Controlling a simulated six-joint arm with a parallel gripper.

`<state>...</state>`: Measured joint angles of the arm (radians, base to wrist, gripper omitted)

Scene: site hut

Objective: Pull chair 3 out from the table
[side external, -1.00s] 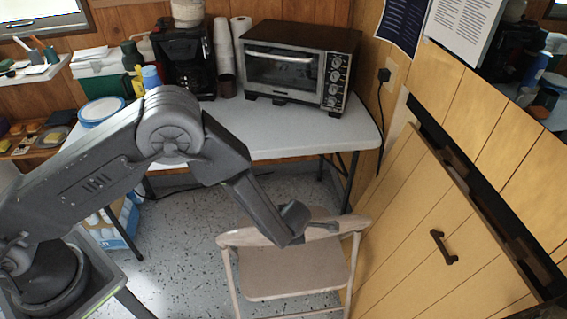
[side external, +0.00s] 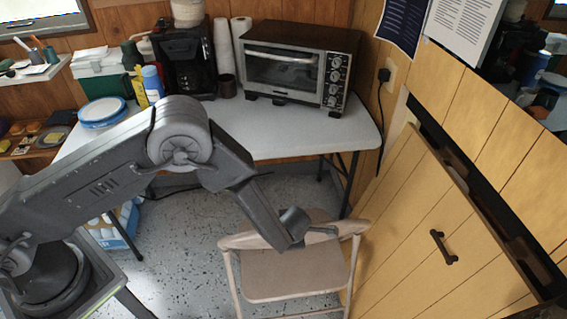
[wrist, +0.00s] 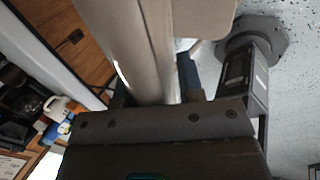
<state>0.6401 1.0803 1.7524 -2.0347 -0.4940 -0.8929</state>
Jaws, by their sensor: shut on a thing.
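One beige folding chair (side external: 296,273) stands at the front right of the white table (side external: 300,142), its seat facing up and its back toward the camera. No number shows on it. My gripper (side external: 308,236) is at the top of the chair's back and shut on it. In the wrist view the chair's beige back rail (wrist: 145,45) runs between the two fingers of my gripper (wrist: 155,90). The lower legs of the chair are cut off by the picture edge in the side view.
A wooden panel with a dark handle (side external: 443,247) leans close to the chair's right side. A toaster oven (side external: 295,65) and a coffee maker (side external: 185,60) stand on the table. Speckled floor (side external: 190,225) is open left of the chair.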

